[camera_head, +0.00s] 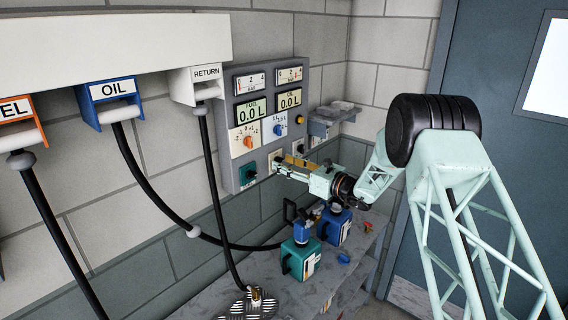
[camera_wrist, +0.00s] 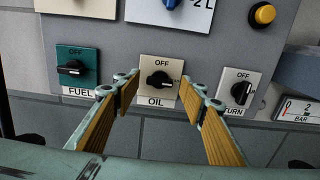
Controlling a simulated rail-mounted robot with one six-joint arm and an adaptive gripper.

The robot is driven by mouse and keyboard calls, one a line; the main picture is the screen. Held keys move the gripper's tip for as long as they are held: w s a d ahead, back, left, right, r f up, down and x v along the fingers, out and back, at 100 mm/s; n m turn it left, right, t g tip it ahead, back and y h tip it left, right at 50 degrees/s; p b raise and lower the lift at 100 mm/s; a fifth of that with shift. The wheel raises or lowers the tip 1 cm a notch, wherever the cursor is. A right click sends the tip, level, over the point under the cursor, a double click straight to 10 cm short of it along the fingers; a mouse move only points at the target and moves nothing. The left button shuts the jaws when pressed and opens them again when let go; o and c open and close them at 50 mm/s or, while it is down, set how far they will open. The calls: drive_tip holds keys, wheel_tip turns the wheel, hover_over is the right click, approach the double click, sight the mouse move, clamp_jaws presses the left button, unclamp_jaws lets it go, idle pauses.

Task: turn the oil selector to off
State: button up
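The oil selector (camera_wrist: 160,80) is a black knob on a cream plate, with OFF printed above it and OIL below. Its handle lies roughly sideways, not up toward OFF; which end is the pointer I cannot tell. My gripper (camera_wrist: 158,94) is open, with wood-coloured pads to the left and right of the knob and nothing between them. Whether the fingertips reach the knob's depth is unclear. In the head view my gripper (camera_head: 280,166) is at the lower part of the grey panel (camera_head: 231,150) and hides the oil knob.
The fuel selector (camera_wrist: 72,69) on a green plate is left of the oil one; the return selector (camera_wrist: 240,92) is right. A yellow button (camera_wrist: 264,14) is above right. A green tank (camera_head: 300,260) and a blue tank (camera_head: 337,226) stand on the bench below my gripper.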

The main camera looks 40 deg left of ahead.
drive_tip(key=shift+a, duration=0.25)
drive_tip(key=c, duration=0.9)
